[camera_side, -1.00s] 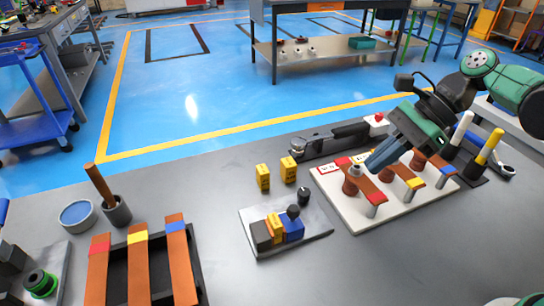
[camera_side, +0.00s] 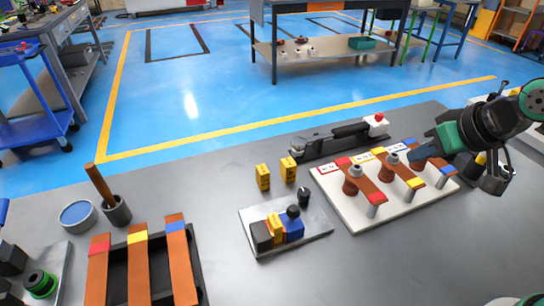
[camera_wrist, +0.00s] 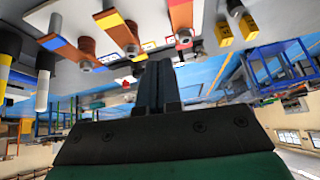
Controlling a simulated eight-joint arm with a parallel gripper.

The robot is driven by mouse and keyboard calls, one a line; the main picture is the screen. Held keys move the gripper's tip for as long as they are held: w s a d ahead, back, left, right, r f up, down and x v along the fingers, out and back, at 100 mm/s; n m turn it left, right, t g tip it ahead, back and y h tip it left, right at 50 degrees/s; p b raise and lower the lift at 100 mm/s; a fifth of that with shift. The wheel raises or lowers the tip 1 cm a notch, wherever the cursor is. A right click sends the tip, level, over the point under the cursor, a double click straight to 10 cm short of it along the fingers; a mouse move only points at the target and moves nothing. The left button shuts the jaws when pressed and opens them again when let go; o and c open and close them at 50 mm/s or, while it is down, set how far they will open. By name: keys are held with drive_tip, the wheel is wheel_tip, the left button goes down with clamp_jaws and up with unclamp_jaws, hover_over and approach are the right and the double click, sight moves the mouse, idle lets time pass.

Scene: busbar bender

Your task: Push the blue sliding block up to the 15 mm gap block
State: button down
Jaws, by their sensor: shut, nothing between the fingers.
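The blue sliding block (camera_side: 294,230) stands on a metal plate (camera_side: 318,231) with a dark round knob above it. A yellow gap block (camera_side: 275,226) stands between it and a dark end block (camera_side: 260,237). Blue and yellow look side by side; I cannot tell whether they touch. I cannot read the yellow block's size marking. My gripper (camera_side: 414,157) is at the right, near the far right end of the white board, well away from the blue block. Its fingers are together and empty, and show in the wrist view (camera_wrist: 155,75).
The white board (camera_side: 358,218) carries copper bars with red, yellow and blue marks on posts. Two more yellow blocks (camera_side: 263,177) (camera_side: 288,169) stand behind the plate. A dark tray (camera_side: 202,288) with copper bars lies at front left. A long lever tool (camera_side: 330,139) lies behind the board.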

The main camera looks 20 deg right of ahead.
drive_tip(key=a+m+g+y, duration=0.1)
drive_tip(key=m, duration=0.3)
drive_tip(key=a+m+g+y, duration=0.1)
drive_tip(key=m+y, duration=0.1)
drive_tip(key=m, duration=0.2)
drive_tip(key=w+a+m+g+y, duration=0.1)
drive_tip(key=m, duration=0.3)
drive_tip(key=shift+a+f+m+g, duration=0.1)
drive_tip(key=shift+f+m+g, duration=0.05)
drive_tip(key=shift+m+g, duration=0.2)
drive_tip(key=m, duration=0.1)
drive_tip(key=m+y, duration=0.1)
drive_tip(key=shift+w+a+m+g+y, duration=0.15)
drive_tip(key=shift+a+m+g+y, duration=0.1)
drive_tip(key=shift+a+m+y, duration=0.1)
drive_tip(key=a+m+g+y, duration=0.1)
drive_tip(key=m+y, duration=0.1)
drive_tip(key=m, duration=0.2)
approach(300, 219)
drive_tip(key=f, duration=0.2)
drive_tip(key=shift+w+a+f, duration=0.1)
drive_tip(key=shift+a+f, duration=0.1)
drive_tip(key=shift+f, duration=0.2)
drive_tip(key=shift+w+a+f, duration=0.1)
drive_tip(key=shift+a, duration=0.5)
drive_tip(key=shift+w+a+f, duration=0.1)
drive_tip(key=shift+w+a, duration=0.05)
drive_tip(key=shift+a, duration=0.45)
drive_tip(key=shift+w+a+f, duration=0.15)
drive_tip(key=shift+a, duration=0.5)
